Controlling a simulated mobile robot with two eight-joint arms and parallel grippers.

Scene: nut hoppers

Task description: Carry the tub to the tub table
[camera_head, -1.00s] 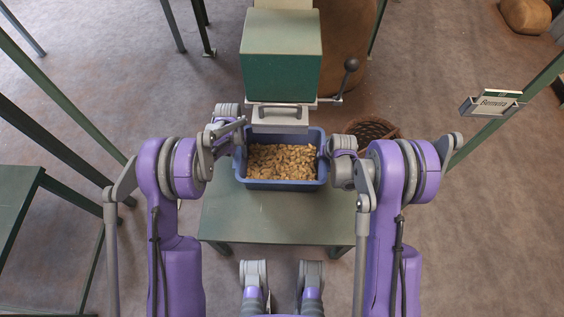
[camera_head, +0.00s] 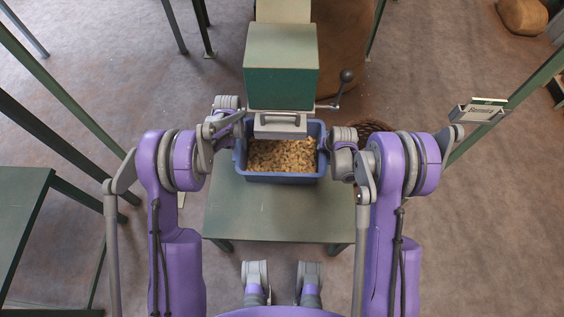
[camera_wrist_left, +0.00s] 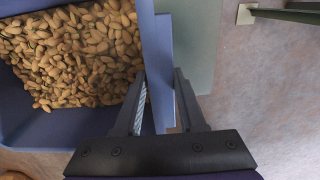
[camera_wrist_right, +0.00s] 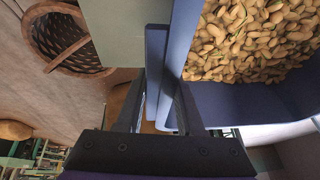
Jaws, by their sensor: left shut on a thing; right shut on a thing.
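The blue tub (camera_head: 283,178) holds a heap of nuts (camera_head: 282,155) and sits level under the hopper's spout, over the green stand (camera_head: 275,215). I cannot tell for sure whether its base touches the stand. My left gripper (camera_head: 238,138) is shut on the tub's left side; the left wrist view shows its fingers (camera_wrist_left: 160,95) around the blue rim. My right gripper (camera_head: 326,148) is shut on the tub's right side, and its fingers (camera_wrist_right: 160,95) clasp the rim in the right wrist view. Which table is the tub table is not clear.
The green hopper (camera_head: 281,85) with a side lever (camera_head: 346,76) stands right behind and above the tub. A wicker basket (camera_wrist_right: 65,40) is on the floor to the right. Another green table (camera_head: 22,190) is at the left. A name sign (camera_head: 480,110) is at the right.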

